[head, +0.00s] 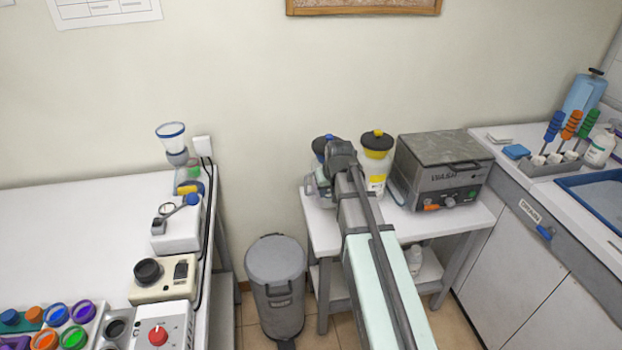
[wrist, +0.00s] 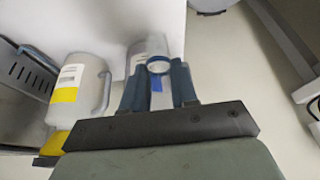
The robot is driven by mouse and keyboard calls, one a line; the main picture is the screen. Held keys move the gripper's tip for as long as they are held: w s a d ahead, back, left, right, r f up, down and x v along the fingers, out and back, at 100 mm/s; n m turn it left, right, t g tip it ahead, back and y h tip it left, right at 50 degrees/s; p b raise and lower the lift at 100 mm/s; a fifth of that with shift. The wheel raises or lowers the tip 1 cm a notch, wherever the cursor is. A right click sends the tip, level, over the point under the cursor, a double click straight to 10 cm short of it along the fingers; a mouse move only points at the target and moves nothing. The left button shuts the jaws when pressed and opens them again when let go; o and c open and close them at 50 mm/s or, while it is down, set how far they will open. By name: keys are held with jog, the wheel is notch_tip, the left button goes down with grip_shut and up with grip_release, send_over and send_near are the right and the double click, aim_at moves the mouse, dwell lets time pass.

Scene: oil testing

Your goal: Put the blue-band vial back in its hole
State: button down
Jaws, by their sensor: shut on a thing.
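My gripper (wrist: 157,78) is shut on the blue-band vial (wrist: 158,66). Its round blue rim and a patch of blue band show between the two fingers in the wrist view. In the head view my arm reaches over the small table at the wall, and its dark end hides the vial. The white rack (head: 97,337) is at the lower left on the long bench, far from my gripper. Several vials with coloured rims, such as a green one (head: 73,337) and a purple one (head: 83,311), stand there. A dark round spot (head: 115,328) shows at its right; I cannot tell if it is a hole.
A grey bin (head: 276,285) stands between the tables. Boxed devices (head: 165,278) line the bench's right edge.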

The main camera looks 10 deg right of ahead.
jog(key=w+a+r, duration=0.2)
jog(key=a+r, duration=0.3)
jog(key=a, duration=0.5)
jog(key=w+a+r, duration=0.2)
jog(key=a+r, duration=0.3)
jog(key=a, duration=0.5)
jog(key=s+a+r+n+y, duration=0.1)
jog(key=s+a+r+n, duration=0.2)
jog(key=a, duration=0.9)
jog(key=s+a+r, duration=0.2)
jog(key=a+r, duration=0.3)
jog(key=a, duration=0.7)
jog(key=s+a+f+n+g+y, duration=0.1)
jog(key=s+a+n, duration=0.1)
jog(key=s+a, duration=0.7)
jog(key=s+a+f+n+y, duration=0.1)
jog(key=s+a+n, duration=0.35)
jog(key=a, duration=0.85)
jog(key=s+a+f+n+g, duration=0.1)
jog(key=s+a+n, duration=0.1)
jog(key=s+a, duration=0.6)
jog(key=s+a+f+n+y, duration=0.1)
jog(key=s+a+f, duration=0.1)
jog(key=s+a, duration=0.7)
jog(key=s, duration=0.8)
jog(key=shift+a+f+n+g, duration=0.25)
jog(key=shift+n+g, duration=0.1)
jog(key=shift+g, duration=0.05)
jog(key=shift+f, duration=0.1)
